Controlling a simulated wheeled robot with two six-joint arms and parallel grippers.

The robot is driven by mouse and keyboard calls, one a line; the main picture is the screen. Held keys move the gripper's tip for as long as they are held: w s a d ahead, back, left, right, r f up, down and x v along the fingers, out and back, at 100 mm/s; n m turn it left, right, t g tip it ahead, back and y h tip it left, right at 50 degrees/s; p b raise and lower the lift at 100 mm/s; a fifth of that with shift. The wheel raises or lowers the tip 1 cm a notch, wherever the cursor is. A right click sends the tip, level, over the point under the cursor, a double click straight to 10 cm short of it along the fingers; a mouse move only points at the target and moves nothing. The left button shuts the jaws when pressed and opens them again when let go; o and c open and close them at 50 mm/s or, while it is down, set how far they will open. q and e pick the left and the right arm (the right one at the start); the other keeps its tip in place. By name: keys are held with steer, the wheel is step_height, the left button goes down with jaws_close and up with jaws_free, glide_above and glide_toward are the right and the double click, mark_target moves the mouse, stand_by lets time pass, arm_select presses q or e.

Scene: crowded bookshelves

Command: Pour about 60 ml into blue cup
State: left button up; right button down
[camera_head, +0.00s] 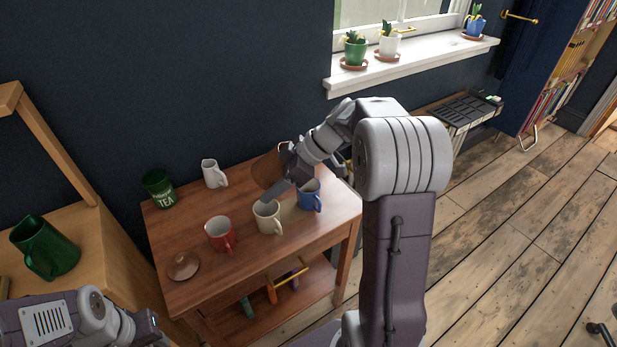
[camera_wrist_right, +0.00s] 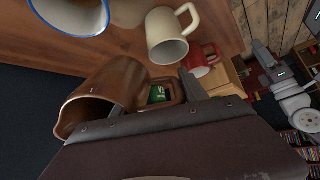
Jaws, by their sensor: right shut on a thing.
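The blue cup (camera_head: 309,196) stands upright on the wooden table; its blue rim and white inside show at the top left of the right wrist view (camera_wrist_right: 68,33). My right gripper (camera_wrist_right: 187,88) is shut on the handle of a brown jug (camera_wrist_right: 112,88). In the head view the jug (camera_head: 266,170) is mostly hidden behind my right gripper (camera_head: 278,190), just left of the blue cup. The jug's mouth faces lower left in the wrist view; I cannot see liquid or any stream.
A cream mug (camera_head: 267,217) stands close beside the blue cup, with a red mug (camera_head: 219,234) further left. A brown lid (camera_head: 183,265) lies at the table's front left. A white jug (camera_head: 213,173) and green tea tin (camera_head: 158,188) stand at the back left.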

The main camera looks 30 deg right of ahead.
steer(key=shift+w+r+p, duration=0.15)
steer(key=shift+r+p, duration=0.2)
steer(key=shift+p, duration=0.05)
steer(key=shift+f+h, duration=0.1)
steer(key=shift+h, duration=0.3)
steer(key=shift+a, duration=0.1)
steer(key=shift+f, duration=0.1)
stand_by(0.8)
